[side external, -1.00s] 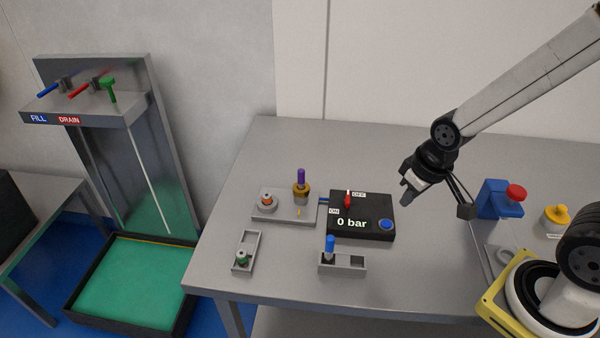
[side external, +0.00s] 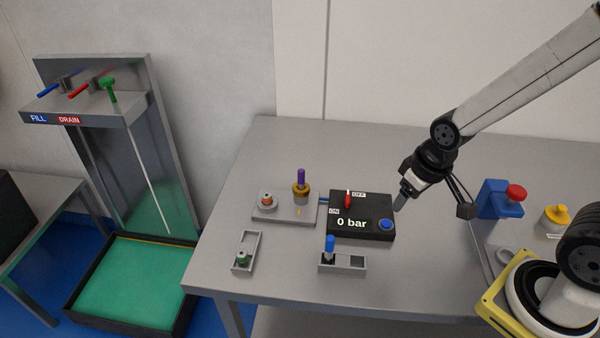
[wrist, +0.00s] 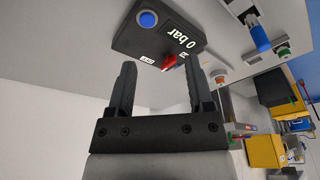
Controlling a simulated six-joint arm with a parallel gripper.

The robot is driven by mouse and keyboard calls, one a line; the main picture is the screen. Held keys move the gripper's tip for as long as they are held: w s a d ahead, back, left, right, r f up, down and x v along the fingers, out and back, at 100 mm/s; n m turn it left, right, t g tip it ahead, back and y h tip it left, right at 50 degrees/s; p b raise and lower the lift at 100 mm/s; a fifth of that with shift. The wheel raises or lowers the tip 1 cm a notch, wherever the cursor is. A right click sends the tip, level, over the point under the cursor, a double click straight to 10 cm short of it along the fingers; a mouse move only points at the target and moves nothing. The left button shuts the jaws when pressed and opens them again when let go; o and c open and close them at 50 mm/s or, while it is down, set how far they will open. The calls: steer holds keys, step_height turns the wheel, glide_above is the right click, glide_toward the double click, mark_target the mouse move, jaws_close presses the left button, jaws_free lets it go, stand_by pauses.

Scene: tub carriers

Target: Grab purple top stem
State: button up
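The purple-topped stem (side external: 301,177) stands upright in a brass-coloured collar (side external: 301,194) on a grey plate (side external: 284,217) at the left of the table. My gripper (side external: 399,207) is to the right of it, pointing down, above the right end of the black pressure box. In the wrist view my gripper (wrist: 157,85) shows its two fingers well apart with nothing held between them. The purple top cannot be made out in the wrist view.
The black box (side external: 370,234) reads 0 bar and has a red switch (side external: 348,199) and a blue button (side external: 386,224). A blue-topped part (side external: 330,246) and a green part (side external: 242,257) sit in small trays in front. A red-topped blue box (side external: 498,205) stands right.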

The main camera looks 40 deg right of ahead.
mark_target(295, 187)
steer(key=w+a+f+m+y, duration=0.1)
steer(key=w+m+y, duration=0.1)
steer(key=m, duration=0.3)
steer(key=w+a+f+m+g+y, duration=0.1)
steer(key=w+a+f+m+y, duration=0.1)
steer(key=w+m+y, duration=0.1)
steer(key=w+a+f+m+y, duration=0.1)
steer(key=w+m+y, duration=0.1)
steer(key=w+m, duration=0.3)
steer(key=shift+a+f+m+g+y, duration=0.25)
steer(key=shift+f+m+g+y, duration=0.05)
steer(key=shift+m, duration=0.6)
steer(key=w+m+y, duration=0.1)
steer(key=w+m+t, duration=0.1)
steer(key=w+m, duration=0.1)
steer(key=w+m+t+y, duration=0.1)
steer(key=w, duration=0.1)
steer(key=shift+w+f+m+y, duration=0.25)
steer(key=shift+f+m+y, duration=0.05)
steer(key=shift+f, duration=0.05)
steer(key=w+d+m+t+y, duration=0.2)
steer(key=w+m+t, duration=0.2)
steer(key=w+m, duration=0.15)
steer(key=shift+n+h, duration=0.3)
steer(key=shift+n, duration=0.15)
steer(key=shift+x, duration=4.1)
steer(key=shift+f, duration=0.1)
steer(key=shift+d, duration=0.1)
